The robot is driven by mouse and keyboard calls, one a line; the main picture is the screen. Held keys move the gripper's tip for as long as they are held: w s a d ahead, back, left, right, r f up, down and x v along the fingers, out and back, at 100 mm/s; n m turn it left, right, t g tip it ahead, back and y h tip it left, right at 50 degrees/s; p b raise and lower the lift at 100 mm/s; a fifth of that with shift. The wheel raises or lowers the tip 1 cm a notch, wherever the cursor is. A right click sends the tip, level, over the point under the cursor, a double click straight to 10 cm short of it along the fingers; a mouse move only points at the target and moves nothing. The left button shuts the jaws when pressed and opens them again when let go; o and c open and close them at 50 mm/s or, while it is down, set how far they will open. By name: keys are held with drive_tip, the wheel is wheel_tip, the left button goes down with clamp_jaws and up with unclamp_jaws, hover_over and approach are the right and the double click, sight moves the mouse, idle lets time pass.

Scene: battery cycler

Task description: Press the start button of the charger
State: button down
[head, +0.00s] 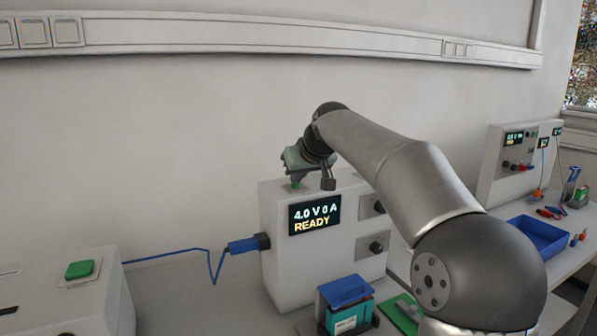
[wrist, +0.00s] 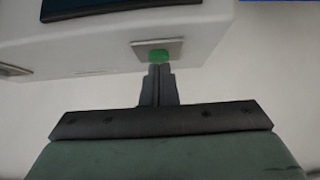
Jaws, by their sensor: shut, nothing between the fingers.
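The charger (head: 284,245) is a white box whose display (head: 315,215) reads "4.0 V 0 A READY". Its green start button sits on a pale plate on the top face; it shows in the wrist view (wrist: 159,55). My gripper (wrist: 158,70) is shut and empty. Its fingertips point at the button and overlap its near edge in the wrist view. In the head view my gripper (head: 296,182) is over the top left of the charger. I cannot tell whether the fingertips touch the button.
A blue plug (head: 243,246) and cable join the charger's left side. Another white box with a green button (head: 80,269) stands at the left. A teal battery (head: 348,312) stands in front. A blue tray (head: 541,236) and a further device (head: 505,185) are at the right.

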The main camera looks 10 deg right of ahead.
drive_tip(key=shift+s+f+b, duration=0.1)
drive_tip(key=shift+f+b, duration=0.6)
drive_tip(key=shift+f, duration=0.45)
wheel_tip(320, 180, up, 6)
drive_tip(key=p, duration=0.4)
drive_tip(key=shift+p, duration=0.35)
drive_tip(key=b+v, duration=0.2)
drive_tip(key=v, duration=0.7)
drive_tip(key=shift+s, duration=0.4)
